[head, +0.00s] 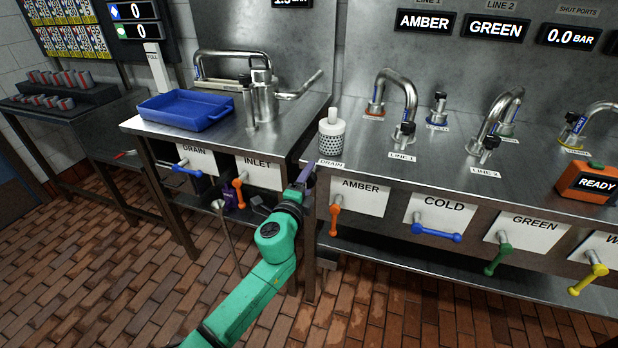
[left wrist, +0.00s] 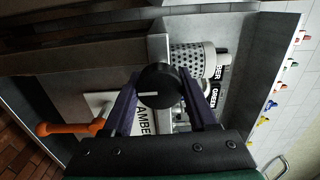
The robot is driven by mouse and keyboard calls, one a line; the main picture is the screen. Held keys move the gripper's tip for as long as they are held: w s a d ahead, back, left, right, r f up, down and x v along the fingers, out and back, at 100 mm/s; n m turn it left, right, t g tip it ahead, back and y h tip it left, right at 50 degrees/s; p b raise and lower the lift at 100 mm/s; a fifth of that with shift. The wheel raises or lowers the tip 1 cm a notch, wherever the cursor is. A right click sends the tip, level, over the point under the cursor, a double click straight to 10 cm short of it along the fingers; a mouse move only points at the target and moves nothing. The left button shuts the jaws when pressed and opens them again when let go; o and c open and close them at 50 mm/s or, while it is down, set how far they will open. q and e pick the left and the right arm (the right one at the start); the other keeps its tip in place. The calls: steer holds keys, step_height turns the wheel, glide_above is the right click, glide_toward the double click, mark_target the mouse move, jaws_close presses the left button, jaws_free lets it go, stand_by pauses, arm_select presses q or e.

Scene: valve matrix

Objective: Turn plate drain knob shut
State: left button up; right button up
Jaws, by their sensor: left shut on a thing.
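My left gripper (head: 307,174) is at the front edge of the right-hand counter, by the small DRAIN label (head: 331,164). In the left wrist view its two purple fingers (left wrist: 157,90) are shut on a round black knob (left wrist: 160,84), one finger on each side. In the head view this knob is hidden behind the gripper, and its turn position cannot be told. A white perforated cylinder (head: 331,140) stands on the counter just behind the DRAIN label; it also shows in the left wrist view (left wrist: 198,59). My right gripper is not in view.
The orange AMBER handle (head: 334,216) hangs just right of the gripper, with the blue COLD handle (head: 436,234) beyond. The orange INLET handle (head: 240,192) and blue DRAIN lever (head: 187,169) are to the left. A blue tray (head: 186,125) sits on the left counter.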

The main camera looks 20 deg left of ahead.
arm_select(q)
steer(key=shift+f, duration=0.1)
stand_by(0.4)
steer(key=o, duration=1.4)
steer(key=s, duration=0.9)
steer(key=s+a+b, duration=0.1)
steer(key=s, duration=0.4)
steer(key=shift+s, duration=0.3)
